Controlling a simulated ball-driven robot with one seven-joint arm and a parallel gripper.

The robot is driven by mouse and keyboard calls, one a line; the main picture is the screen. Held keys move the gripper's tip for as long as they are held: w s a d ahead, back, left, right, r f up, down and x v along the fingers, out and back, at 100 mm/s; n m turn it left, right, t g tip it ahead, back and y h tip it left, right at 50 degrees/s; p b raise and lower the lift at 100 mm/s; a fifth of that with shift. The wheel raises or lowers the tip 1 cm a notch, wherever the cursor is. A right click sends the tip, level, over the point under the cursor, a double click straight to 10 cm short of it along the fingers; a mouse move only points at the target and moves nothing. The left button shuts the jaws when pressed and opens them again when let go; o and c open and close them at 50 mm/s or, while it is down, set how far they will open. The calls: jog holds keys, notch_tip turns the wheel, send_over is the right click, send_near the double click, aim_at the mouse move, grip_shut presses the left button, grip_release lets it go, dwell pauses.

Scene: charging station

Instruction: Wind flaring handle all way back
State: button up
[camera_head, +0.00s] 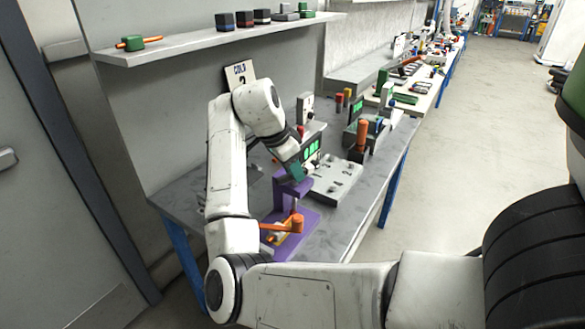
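A purple stand (303,219) is at the near end of the grey workbench (352,212). An orange crank-like handle (283,225) is low on it, with a bar pointing left and an upright orange knob at the right end. This looks like the flaring handle. My gripper (299,176), with a dark teal part, is over the top of the purple stand, above the handle and apart from it. My white arm hides part of the bench and stand. The fingertips are too small and covered to tell whether they are open or touch the purple top.
A grey block with numbered spots (334,178) and a device with a green display (311,150) stand close to my gripper. An orange upright cylinder (362,136) is farther right. A wall shelf (180,44) holds several small items. Open floor (470,140) lies right of the bench.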

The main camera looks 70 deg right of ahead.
grip_shut()
jog(key=shift+r+p, duration=0.1)
jog(key=shift+p, duration=0.25)
jog(key=n+p, duration=0.1)
jog(key=n, duration=0.1)
jog(key=n+t+p, duration=0.1)
jog(key=p, duration=0.1)
jog(key=shift+s+a+r+n+h, duration=0.1)
jog(key=shift+s+r+n+h, duration=0.05)
jog(key=shift+n+h, duration=0.25)
jog(key=n+t+p, duration=0.2)
jog(key=n+p, duration=0.2)
jog(key=p, duration=0.1)
jog(key=shift+s+n, duration=0.15)
jog(key=shift+n, duration=0.15)
jog(key=n+t+p, duration=0.1)
jog(key=n+p, duration=0.1)
jog(key=p, duration=0.1)
jog(key=n+t+p, duration=0.1)
jog(key=n+p, duration=0.1)
jog(key=n, duration=0.1)
jog(key=shift+s+y+p, duration=0.15)
jog(key=shift+y+p, duration=0.15)
jog(key=shift+p, duration=0.1)
jog(key=n+t+p, duration=0.1)
jog(key=n, duration=0.1)
jog(key=shift+n, duration=0.4)
jog(key=shift+f+n+t+y+p, duration=0.25)
jog(key=shift+n+y+p, duration=0.3)
jog(key=shift+n, duration=0.65)
